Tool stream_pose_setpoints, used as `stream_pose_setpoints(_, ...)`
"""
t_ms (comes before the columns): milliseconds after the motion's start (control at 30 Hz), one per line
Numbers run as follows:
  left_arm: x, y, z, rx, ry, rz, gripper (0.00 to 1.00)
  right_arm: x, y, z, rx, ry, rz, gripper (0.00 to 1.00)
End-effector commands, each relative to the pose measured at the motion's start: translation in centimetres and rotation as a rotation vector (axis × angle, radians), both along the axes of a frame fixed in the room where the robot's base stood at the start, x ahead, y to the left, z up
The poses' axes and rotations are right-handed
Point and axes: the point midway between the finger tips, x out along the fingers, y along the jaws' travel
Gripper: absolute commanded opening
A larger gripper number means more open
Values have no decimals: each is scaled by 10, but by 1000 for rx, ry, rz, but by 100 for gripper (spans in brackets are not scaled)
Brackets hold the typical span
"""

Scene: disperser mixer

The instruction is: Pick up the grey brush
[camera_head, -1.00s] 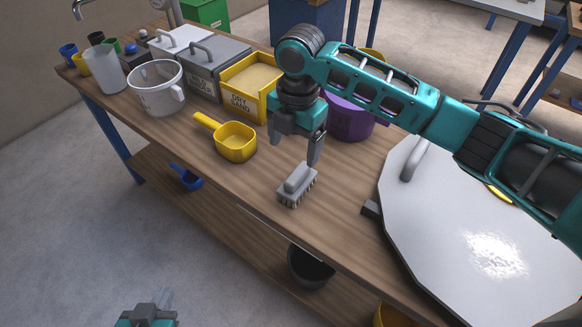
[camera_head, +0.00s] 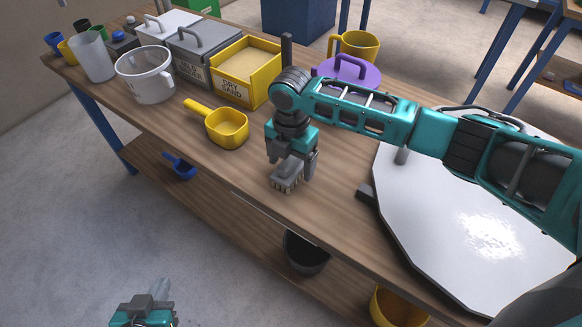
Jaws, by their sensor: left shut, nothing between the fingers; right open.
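The grey brush (camera_head: 287,177) lies bristles down on the wooden table (camera_head: 325,215), near its front edge. My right gripper (camera_head: 290,168) is over the brush, pointing down, with its fingers apart on either side of the handle. The gripper body hides the upper part of the brush, and I cannot tell whether the fingers touch it. My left gripper (camera_head: 160,290) is low at the bottom left, over the floor, away from the table; it is shut and empty.
A yellow scoop (camera_head: 226,129) lies left of the brush. Behind stand a yellow dry sand box (camera_head: 240,88), grey lidded boxes (camera_head: 203,65) and a white pot (camera_head: 146,82). A purple-lidded container (camera_head: 350,72) is behind my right arm. A large white lid (camera_head: 440,235) covers the right side.

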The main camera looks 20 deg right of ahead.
Motion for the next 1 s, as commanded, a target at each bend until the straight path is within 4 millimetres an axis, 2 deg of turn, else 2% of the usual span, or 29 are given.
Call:
stream_pose_setpoints(133,0,0,-2,1,0,-1,0,0,0,-12,-1,-1,0,83)
stream_pose_setpoints(367,0,0,-2,1,0,-1,0,0,0,-12,0,-1,1,82)
stream_pose_setpoints(900,2,0,0,1,-4,-1,0,0,0,-12,0,-1,1,30)
stream_pose_setpoints(1000,3,0,0,0,-6,-1,0,0,0,-11,1,-2,1,24)
